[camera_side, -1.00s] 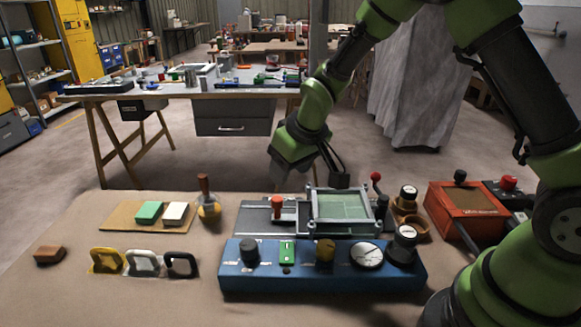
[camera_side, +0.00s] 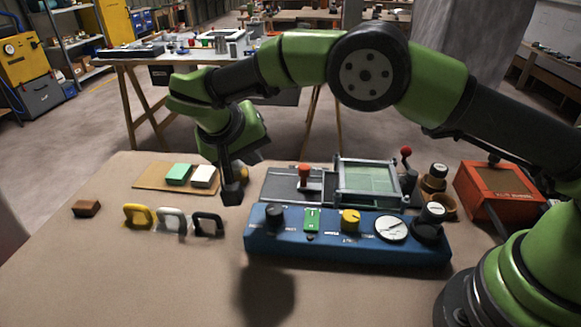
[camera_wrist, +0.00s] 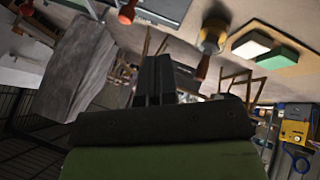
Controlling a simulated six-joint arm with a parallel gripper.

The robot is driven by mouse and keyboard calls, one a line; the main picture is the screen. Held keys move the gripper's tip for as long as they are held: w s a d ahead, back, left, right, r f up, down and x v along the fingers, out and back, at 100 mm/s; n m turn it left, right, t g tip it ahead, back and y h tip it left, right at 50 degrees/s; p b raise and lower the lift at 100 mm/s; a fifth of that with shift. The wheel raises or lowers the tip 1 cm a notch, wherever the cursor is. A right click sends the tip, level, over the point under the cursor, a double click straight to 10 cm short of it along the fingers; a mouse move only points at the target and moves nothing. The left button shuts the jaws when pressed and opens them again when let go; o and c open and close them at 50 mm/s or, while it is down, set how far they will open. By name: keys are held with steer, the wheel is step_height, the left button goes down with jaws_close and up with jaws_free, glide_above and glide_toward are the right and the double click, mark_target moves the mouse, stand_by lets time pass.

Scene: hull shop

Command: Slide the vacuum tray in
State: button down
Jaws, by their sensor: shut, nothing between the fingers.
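The vacuum tray appears to be the grey-framed piece with a green, see-through panel (camera_side: 372,182). It sits at the right of a grey bed plate (camera_side: 278,184), behind the blue control box (camera_side: 345,238). A red-knobbed handle (camera_side: 304,172) stands on the plate just left of the frame.
A green block (camera_side: 178,174) and a white block (camera_side: 203,177) lie on a brown board. An orange box (camera_side: 497,192) is at the right.

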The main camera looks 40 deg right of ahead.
steer(key=x, duration=0.9)
steer(key=shift+s+d+f, duration=0.1)
steer(key=shift+d+f, duration=0.2)
steer(key=shift+d, duration=0.55)
steer(key=shift+s+d+f, duration=0.1)
steer(key=shift+s+d, duration=0.15)
steer(key=shift+d, duration=0.4)
steer(key=shift+s+d, duration=0.2)
steer(key=shift+d, duration=0.4)
